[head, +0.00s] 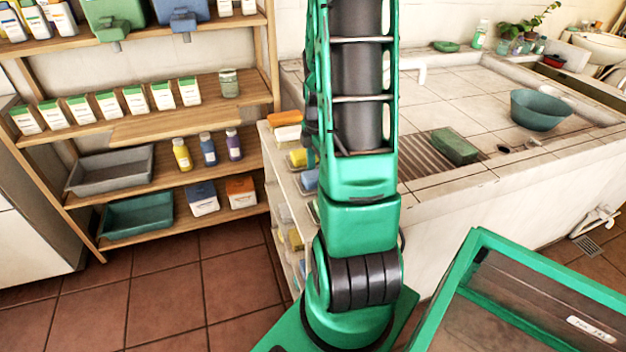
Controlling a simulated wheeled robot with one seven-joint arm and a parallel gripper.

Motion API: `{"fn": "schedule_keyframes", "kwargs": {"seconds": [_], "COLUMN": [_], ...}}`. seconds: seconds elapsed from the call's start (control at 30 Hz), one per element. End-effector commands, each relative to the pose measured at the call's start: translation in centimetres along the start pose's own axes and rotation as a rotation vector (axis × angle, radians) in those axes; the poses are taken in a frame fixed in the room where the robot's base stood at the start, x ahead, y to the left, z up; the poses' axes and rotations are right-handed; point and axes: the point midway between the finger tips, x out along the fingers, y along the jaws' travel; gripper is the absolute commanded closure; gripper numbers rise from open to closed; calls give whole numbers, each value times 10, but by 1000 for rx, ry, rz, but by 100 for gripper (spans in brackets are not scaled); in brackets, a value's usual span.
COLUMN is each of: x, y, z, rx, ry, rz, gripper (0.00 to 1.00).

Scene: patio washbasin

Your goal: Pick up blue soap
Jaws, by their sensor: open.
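A small blue block (311,180), which looks like the blue soap, sits on the narrow white shelf unit (284,195) at the left end of the washbasin counter. My green arm stands in front of it and hides its right part. My arm rises out of the top of the picture, so my gripper is not in view.
A wooden rack (190,122) with boxes, bottles and trays stands at the left. The tiled counter (440,95) holds a green block (455,147) and a teal bowl (541,109). A green-rimmed box (468,250) is at lower right. Floor at lower left is clear.

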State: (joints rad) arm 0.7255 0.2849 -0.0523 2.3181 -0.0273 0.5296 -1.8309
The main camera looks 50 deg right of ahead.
Motion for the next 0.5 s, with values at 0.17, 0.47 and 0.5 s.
{"fn": "schedule_keyframes", "kwargs": {"seconds": [0.17, 0.47, 0.5], "x": [0, -1, -1], "y": [0, 0, 0], "z": [0, 0, 0], "rx": [0, 0, 0], "ry": [0, 0, 0], "rz": [0, 1, 1], "gripper": [42, 87, 87]}}
